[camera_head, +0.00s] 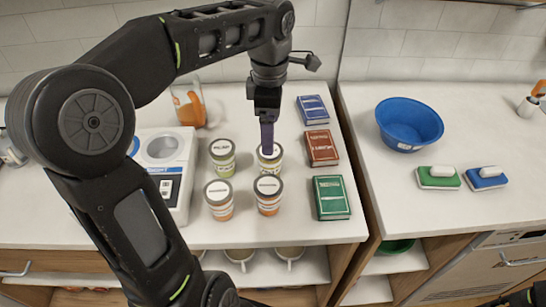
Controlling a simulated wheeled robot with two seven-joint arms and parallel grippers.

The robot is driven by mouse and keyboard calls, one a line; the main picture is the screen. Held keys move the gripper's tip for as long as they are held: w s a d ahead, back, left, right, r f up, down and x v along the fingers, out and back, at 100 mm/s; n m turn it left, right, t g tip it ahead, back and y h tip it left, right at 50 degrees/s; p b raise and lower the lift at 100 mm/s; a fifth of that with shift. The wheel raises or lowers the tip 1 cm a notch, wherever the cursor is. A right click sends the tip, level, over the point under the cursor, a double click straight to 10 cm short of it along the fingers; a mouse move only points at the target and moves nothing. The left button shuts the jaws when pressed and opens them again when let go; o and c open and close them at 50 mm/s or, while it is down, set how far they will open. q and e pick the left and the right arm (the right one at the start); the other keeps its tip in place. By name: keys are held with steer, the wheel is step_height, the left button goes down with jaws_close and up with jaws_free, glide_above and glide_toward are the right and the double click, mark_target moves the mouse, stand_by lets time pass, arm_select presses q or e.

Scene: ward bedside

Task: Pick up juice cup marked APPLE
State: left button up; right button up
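Several lidded juice cups stand in a two-by-two group on the left counter. The front-left cup (220,207) and front-right cup (268,203) have orange bands. The lid labels are too small to read, so I cannot tell which is marked APPLE. My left gripper (267,148) points down at the back-right cup's lid and covers part of it. Its fingers overlap edge-on, so their opening and any contact are unclear.
A white device (164,150) stands left of the cups, with an orange-and-clear container (188,105) behind. Blue (313,110), red (322,148) and green (331,198) books lie right of the cups. The right counter holds a blue bowl (408,122) and two brushes or sponges (438,178).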

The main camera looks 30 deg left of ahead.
arm_select(q)
steer(key=shift+w+f, duration=0.15)
steer(key=shift+f, duration=1.25)
step_height(320, 180, down, 5)
steer(key=shift+f+p, duration=0.1)
steer(key=shift+p, duration=0.7)
steer(key=shift+c, duration=0.5)
steer(key=c, duration=1.5)
steer(key=shift+c, duration=0.2)
step_height(320, 180, up, 10)
steer(key=shift+r+b, duration=0.1)
steer(key=shift+b, duration=0.45)
